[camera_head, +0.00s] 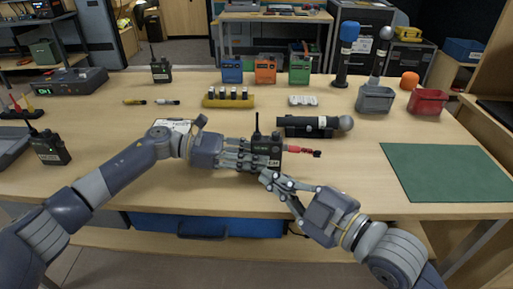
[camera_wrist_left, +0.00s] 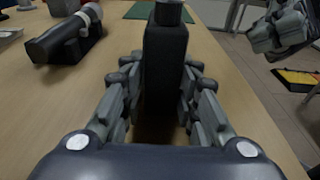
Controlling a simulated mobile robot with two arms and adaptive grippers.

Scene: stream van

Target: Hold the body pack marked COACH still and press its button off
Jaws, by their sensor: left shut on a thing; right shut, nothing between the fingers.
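A black body pack (camera_head: 266,146) with a short antenna stands upright near the front edge of the table. It has a small white label low on its front, too small to read for certain. My left gripper (camera_head: 254,160) is shut on this pack from the left. In the left wrist view the pack (camera_wrist_left: 165,65) sits between the two fingers. My right gripper (camera_head: 268,179) is shut and empty, its tips just in front of the pack's lower edge; I cannot tell if they touch it. It also shows in the left wrist view (camera_wrist_left: 279,30). The button is not clear.
Other body packs stand at the left edge (camera_head: 48,147) and the back left (camera_head: 160,70). A black microphone in a holder (camera_head: 308,127) and a red-tipped lead (camera_head: 303,151) lie right of the held pack. A green mat (camera_head: 445,172) covers the clear right side.

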